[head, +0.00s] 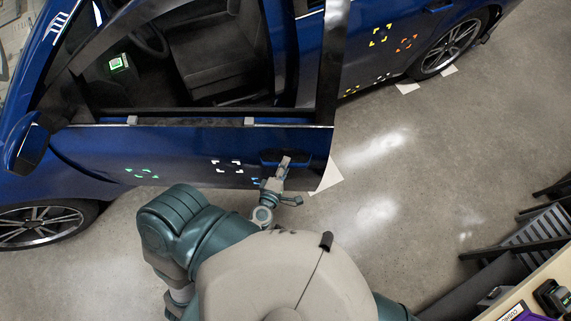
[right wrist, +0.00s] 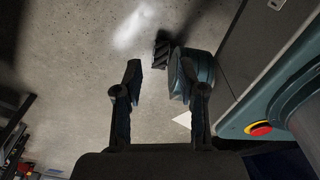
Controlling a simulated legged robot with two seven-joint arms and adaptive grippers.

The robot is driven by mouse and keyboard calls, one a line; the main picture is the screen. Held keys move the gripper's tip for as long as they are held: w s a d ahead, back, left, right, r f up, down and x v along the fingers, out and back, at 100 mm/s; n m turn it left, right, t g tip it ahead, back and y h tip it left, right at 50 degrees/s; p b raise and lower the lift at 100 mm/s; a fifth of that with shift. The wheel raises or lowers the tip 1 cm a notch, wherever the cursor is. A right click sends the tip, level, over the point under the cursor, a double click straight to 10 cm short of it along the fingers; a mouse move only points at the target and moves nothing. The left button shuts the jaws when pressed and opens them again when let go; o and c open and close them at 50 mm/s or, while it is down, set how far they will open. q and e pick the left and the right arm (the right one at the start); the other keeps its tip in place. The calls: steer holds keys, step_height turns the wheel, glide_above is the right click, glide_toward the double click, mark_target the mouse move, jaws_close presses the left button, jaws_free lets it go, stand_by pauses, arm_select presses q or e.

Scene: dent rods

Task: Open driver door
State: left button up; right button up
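The blue car's driver door (head: 110,160) is in the head view, its window frame around a view of the dark seats. Its rear edge stands out from the car's side, so the door is ajar. The door handle (head: 268,157) is near that rear edge. My left gripper (head: 290,180) is at the handle with its fingers spread. One finger overlaps the handle and the other points right, below the door. I cannot tell how firmly the finger touches. My right gripper (right wrist: 160,68) is open and empty above the floor in the right wrist view; the head view does not show it.
The rear door (head: 375,45) has coloured corner marks. The side mirror (head: 25,146) is at the left. Grey floor (head: 430,150) is clear to the right of the door. A bench (head: 545,290) with tools and dark racks (head: 540,225) stand at the lower right.

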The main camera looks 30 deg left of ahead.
arm_select(q)
steer(key=shift+w+d+r, duration=0.1)
steer(key=shift+w+d, duration=0.05)
steer(key=shift+s, duration=0.45)
steer(key=v, duration=1.1)
steer(key=shift+s+d, duration=0.1)
arm_select(e)
steer(key=shift+d, duration=0.6)
